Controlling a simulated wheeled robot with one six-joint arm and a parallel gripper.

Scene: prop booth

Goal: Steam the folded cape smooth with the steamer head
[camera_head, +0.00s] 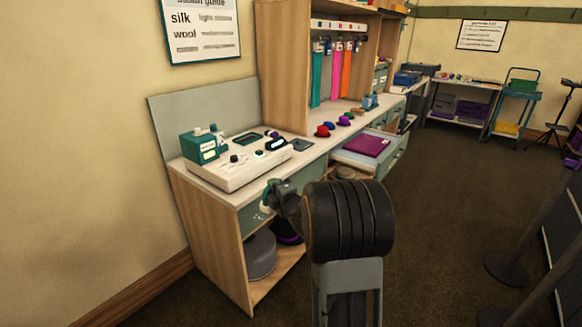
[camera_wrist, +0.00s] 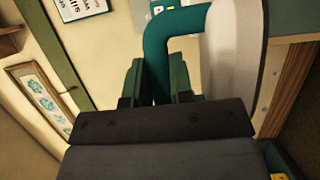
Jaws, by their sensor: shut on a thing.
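The folded cape (camera_head: 367,145) is a flat purple bundle in the open drawer (camera_head: 345,158) at the counter's front. My gripper (camera_wrist: 157,80) is shut on the steamer head's curved teal handle. The steamer head's broad pale plate (camera_wrist: 235,55) fills the upper right of the wrist view. In the head view, my gripper (camera_head: 272,197) is small, in front of the near cabinet, left of and well apart from the cape. The steamer head shows there only as small teal and white bits, partly hidden by my gripper.
A white console (camera_head: 237,165) with dials and a teal box stands on the near counter. Several coloured knobs or caps (camera_head: 324,131) line the counter behind the drawer. Coloured strips (camera_head: 317,80) hang above. Dark posts (camera_head: 508,268) stand at right. Floor between is clear.

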